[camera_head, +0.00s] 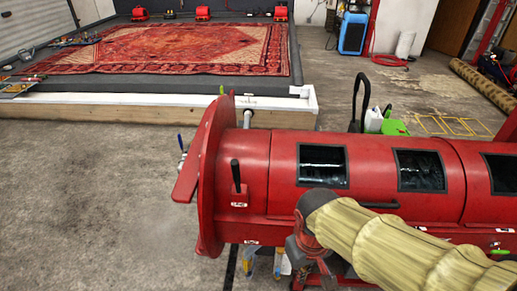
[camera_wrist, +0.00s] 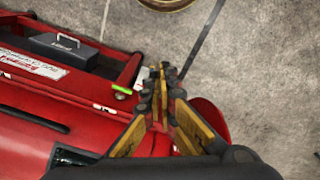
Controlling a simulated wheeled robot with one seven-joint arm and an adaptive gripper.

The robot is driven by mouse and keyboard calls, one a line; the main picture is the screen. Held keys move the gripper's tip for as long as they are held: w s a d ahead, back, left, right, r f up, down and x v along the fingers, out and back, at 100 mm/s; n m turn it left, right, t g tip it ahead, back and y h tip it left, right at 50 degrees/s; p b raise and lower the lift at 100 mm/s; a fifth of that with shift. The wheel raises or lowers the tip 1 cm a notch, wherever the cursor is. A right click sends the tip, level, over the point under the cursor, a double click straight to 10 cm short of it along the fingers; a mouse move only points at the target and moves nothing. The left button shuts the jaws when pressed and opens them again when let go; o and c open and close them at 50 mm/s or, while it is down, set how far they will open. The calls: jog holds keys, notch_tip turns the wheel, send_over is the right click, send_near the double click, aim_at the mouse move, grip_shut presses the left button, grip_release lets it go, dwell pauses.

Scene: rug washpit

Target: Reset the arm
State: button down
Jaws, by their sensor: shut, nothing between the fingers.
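My gripper (camera_wrist: 163,72) shows in the wrist view with its yellow and dark fingers drawn together at the tips, shut and empty. It points over the red machine and the grey concrete floor. In the head view my arm, in a tan ribbed sleeve, reaches in from the lower right in front of the red cylindrical machine (camera_head: 235,185). The fingers cannot be made out clearly there. The same red machine fills the left of the wrist view (camera_wrist: 90,125); I cannot tell the exact gap between it and my fingers.
A dark box (camera_wrist: 65,48) sits on the machine's red frame. A patterned red rug (camera_head: 130,50) lies on a raised washing platform (camera_head: 160,108) at the back left. The floor (camera_head: 80,210) at left is clear.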

jog(key=s+d+r+m+t, duration=0.2)
jog(key=d+r, duration=0.6)
jog(key=r, duration=0.4)
jog(key=m+t, duration=0.1)
jog(key=t, duration=0.1)
jog(key=shift+d+m+t, duration=0.2)
jog(key=shift+m+t, duration=0.2)
